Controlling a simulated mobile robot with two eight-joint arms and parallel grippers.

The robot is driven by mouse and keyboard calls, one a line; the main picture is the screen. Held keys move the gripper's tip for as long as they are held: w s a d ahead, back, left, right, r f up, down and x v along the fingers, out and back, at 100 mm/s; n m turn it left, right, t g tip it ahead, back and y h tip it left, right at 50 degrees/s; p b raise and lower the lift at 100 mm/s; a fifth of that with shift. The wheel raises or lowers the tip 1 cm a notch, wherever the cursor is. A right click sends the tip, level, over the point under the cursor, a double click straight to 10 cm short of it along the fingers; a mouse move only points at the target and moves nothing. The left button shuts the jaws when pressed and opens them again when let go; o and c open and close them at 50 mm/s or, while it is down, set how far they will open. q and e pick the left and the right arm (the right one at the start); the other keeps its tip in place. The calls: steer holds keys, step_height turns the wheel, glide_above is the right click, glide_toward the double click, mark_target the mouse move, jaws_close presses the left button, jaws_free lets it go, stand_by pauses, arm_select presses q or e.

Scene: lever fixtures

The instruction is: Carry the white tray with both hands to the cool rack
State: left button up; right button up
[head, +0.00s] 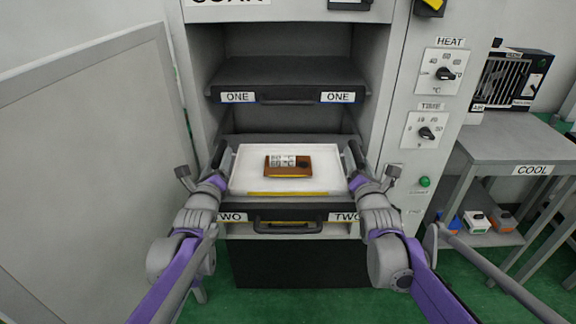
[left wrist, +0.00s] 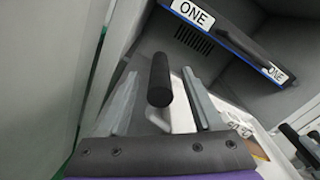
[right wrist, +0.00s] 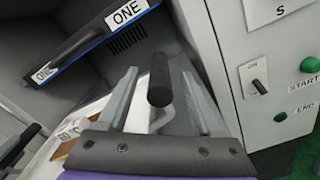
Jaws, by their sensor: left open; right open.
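The white tray (head: 240,180) sits on the pulled-out drawer marked TWO (head: 288,219), in front of the oven opening. A brown block with a printed label (head: 288,166) lies on it. The tray has a dark upright grip at each side. My left gripper (head: 203,170) is at the tray's left side; in the left wrist view its open fingers stand either side of the dark grip (left wrist: 160,80). My right gripper (head: 373,170) is at the right side; in the right wrist view its open fingers stand either side of the other grip (right wrist: 160,80). Whether the fingers touch the grips is unclear.
The cool rack (head: 520,145) stands at the right, with a fan unit (head: 507,78) at its back and small boxes on its lower shelf. Shelf ONE (head: 287,80) is above the tray. A control panel (head: 440,100) is right of the oven; a pale panel (head: 90,150) stands left.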

mark_target(220, 153)
arm_select(q)
steer(key=shift+w, duration=1.6)
arm_select(e)
steer(key=shift+w, duration=1.65)
arm_select(q)
jaws_close()
arm_select(e)
jaws_close()
